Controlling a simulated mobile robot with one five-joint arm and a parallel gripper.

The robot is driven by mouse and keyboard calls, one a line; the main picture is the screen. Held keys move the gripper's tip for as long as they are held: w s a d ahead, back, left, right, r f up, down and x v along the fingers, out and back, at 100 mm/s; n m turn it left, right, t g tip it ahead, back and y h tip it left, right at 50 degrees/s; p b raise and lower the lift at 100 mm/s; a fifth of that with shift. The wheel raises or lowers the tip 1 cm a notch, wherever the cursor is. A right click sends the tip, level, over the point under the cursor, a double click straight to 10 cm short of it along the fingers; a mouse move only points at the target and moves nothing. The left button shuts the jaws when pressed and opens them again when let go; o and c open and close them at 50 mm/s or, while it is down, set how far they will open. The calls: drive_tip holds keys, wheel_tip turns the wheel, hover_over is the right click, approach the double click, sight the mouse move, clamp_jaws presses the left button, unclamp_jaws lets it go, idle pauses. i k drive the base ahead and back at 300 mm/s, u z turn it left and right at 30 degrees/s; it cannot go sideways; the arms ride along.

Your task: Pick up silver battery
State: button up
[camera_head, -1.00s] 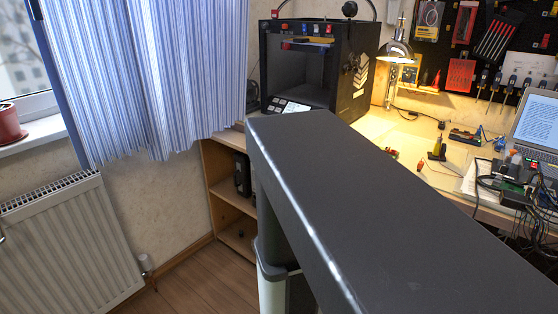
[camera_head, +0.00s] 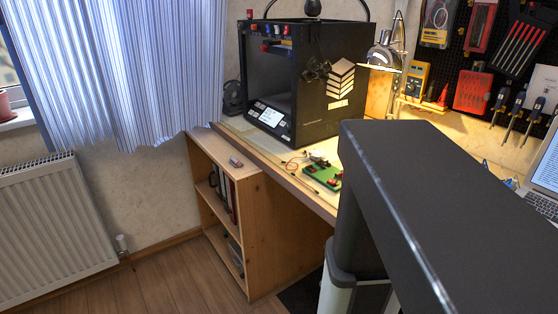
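I cannot clearly make out a silver battery. A small grey and reddish item (camera_head: 236,161) lies on top of the wooden shelf unit (camera_head: 262,205), near the workbench's left end; it is too small to tell what it is. My gripper is not in view. A large dark grey part of my own body covers the lower right and hides much of the workbench.
A black 3D printer (camera_head: 305,85) stands on the workbench (camera_head: 318,199). A green circuit board (camera_head: 322,173) with red parts lies in front of it. A lamp (camera_head: 383,55) and a laptop (camera_head: 545,165) are to the right. A radiator (camera_head: 55,230) is at left; the wooden floor (camera_head: 165,285) is open.

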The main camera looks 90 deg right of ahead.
sight(236, 162)
drive_tip(key=u, duration=0.25)
drive_tip(key=k, duration=0.2)
drive_tip(key=z, duration=0.85)
drive_tip(key=i, duration=0.6)
drive_tip(key=z, duration=0.2)
